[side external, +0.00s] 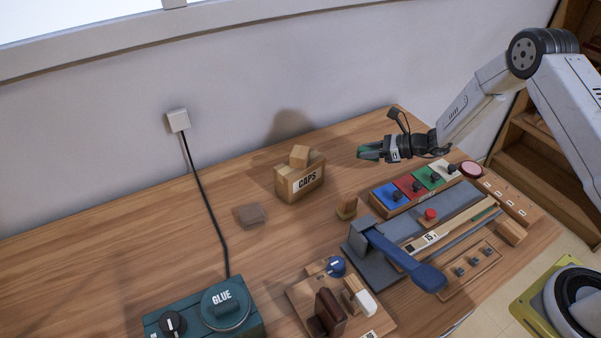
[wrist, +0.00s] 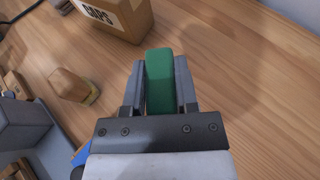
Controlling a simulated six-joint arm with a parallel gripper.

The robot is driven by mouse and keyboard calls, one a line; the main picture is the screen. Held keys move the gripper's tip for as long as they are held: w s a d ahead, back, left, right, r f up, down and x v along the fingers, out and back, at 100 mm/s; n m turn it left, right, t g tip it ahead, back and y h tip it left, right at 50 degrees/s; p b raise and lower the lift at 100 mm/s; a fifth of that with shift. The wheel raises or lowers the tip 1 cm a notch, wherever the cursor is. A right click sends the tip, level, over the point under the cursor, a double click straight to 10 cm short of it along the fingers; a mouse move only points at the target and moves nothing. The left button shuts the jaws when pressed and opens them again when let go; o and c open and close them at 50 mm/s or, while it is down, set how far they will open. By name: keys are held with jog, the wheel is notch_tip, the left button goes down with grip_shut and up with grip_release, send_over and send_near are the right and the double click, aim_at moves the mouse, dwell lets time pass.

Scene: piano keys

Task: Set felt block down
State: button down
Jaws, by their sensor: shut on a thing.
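My gripper (wrist: 159,82) is shut on a green felt block (wrist: 159,85), which sits between the two grey fingers in the wrist view. In the side view my gripper (side external: 370,152) is held in the air above the back right part of the table, behind the row of coloured tiles. The green block (side external: 367,153) shows there at the fingertips, partly covered by them. A small wooden block with a greenish base (side external: 347,207) stands on the table; it also shows left of the gripper in the wrist view (wrist: 72,85).
A wooden CAPS box (side external: 301,181) with blocks in it stands at the back. A brown pad (side external: 252,215) lies left of it. Coloured tiles (side external: 413,187), a blue-handled press (side external: 400,259) and a GLUE unit (side external: 222,304) occupy the front. Bare wood lies below my gripper.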

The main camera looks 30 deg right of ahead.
send_over(357, 171)
jog(key=shift+f, duration=2.05)
jog(key=shift+f, duration=0.1)
jog(key=shift+w+f, duration=0.15)
jog(key=shift+f, duration=1.5)
jog(key=shift+f, duration=0.1)
jog(key=shift+c, duration=1.9)
grip_release()
jog(key=shift+d, duration=0.1)
jog(key=v, duration=1.2)
